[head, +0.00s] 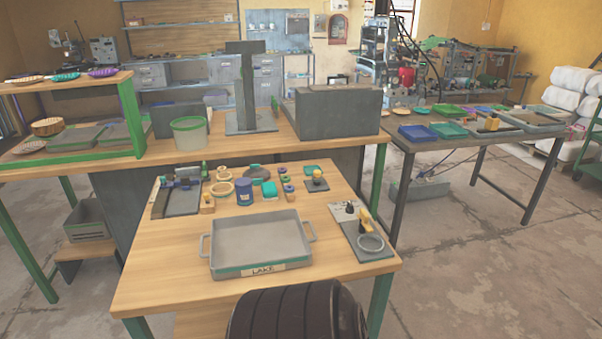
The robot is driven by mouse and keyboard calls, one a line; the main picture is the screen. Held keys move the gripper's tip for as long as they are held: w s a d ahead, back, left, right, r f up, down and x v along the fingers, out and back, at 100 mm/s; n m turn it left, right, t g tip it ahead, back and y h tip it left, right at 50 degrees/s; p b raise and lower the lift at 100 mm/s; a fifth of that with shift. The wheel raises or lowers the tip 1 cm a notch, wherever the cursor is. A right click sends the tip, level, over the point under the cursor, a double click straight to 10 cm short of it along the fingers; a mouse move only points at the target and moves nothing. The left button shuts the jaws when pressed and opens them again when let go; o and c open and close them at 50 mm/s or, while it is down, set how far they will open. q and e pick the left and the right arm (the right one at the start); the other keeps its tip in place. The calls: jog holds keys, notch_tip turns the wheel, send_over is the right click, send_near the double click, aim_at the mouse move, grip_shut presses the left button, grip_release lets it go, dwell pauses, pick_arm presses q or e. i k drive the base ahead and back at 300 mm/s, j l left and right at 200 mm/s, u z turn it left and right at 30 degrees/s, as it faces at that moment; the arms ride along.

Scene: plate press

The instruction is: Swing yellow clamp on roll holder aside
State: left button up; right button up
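A grey flat holder (378,256) lies at the right side of the wooden table. On it are a pale grey ring (370,243), which may be the roll or its seat, and an upright yellow clamp (365,218) just behind the ring. Small dark and light fittings (350,208) stand beside the clamp at the holder's back end. The clamp looks close to the ring's back edge; I cannot tell whether it touches the ring. Neither of my grippers is in view.
A grey tray labelled LAKE (260,243) sits left of the holder. Behind it are a blue tin (244,192), several small rings and parts, and a small dark plate with a yellow piece (317,178). The table (155,272) is bare at its front left.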

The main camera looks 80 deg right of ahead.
aim_at(364, 226)
jog(key=z, duration=3.2)
jog(key=i+l+u, duration=0.1)
jog(key=i+l, duration=0.2)
jog(key=i, duration=0.2)
